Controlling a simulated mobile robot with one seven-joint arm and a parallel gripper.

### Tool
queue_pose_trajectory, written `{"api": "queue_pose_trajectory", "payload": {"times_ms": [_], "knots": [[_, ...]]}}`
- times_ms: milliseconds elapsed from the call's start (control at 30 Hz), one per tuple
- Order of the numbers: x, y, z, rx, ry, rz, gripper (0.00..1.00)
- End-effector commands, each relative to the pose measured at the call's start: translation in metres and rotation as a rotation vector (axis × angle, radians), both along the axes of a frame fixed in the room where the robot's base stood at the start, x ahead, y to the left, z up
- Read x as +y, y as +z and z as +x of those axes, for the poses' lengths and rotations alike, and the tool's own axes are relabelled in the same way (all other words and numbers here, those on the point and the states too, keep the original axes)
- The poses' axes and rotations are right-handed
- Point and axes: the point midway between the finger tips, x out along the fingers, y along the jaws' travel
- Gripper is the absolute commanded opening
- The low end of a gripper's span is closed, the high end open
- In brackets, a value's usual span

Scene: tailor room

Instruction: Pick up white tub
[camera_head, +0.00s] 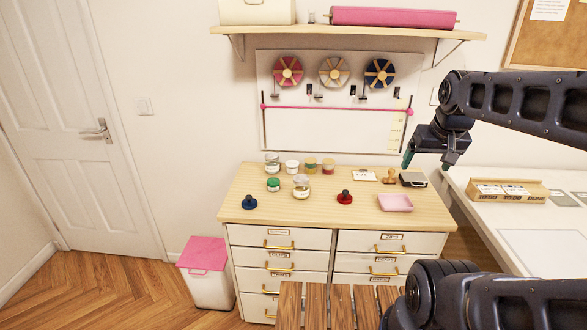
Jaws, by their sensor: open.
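A small white tub (292,167) stands upright at the back left of the wooden dresser top. My gripper (427,164) hangs in the air at the right, above the back right part of the dresser, well apart from the tub. Its fingers point down and are open, with nothing visible between them.
A green-lidded jar (273,184) and a larger jar (301,187) stand in front of the tub. A pink tray (395,203), a red-based item (345,197) and a stamp (389,176) are farther right. A shelf (350,31) juts out above.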

Motion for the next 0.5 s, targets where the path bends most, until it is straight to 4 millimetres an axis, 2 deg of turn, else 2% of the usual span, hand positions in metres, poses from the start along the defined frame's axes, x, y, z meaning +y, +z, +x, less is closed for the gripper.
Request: {"api": "queue_pose_trajectory", "payload": {"times_ms": [267,367,500], "knots": [[0.001,0.001,0.003,0.002,-0.004,0.003,0.84],[0.003,0.007,0.013,0.01,-0.023,0.014,0.84],[0.008,0.02,0.041,0.033,-0.082,0.045,0.84]]}}
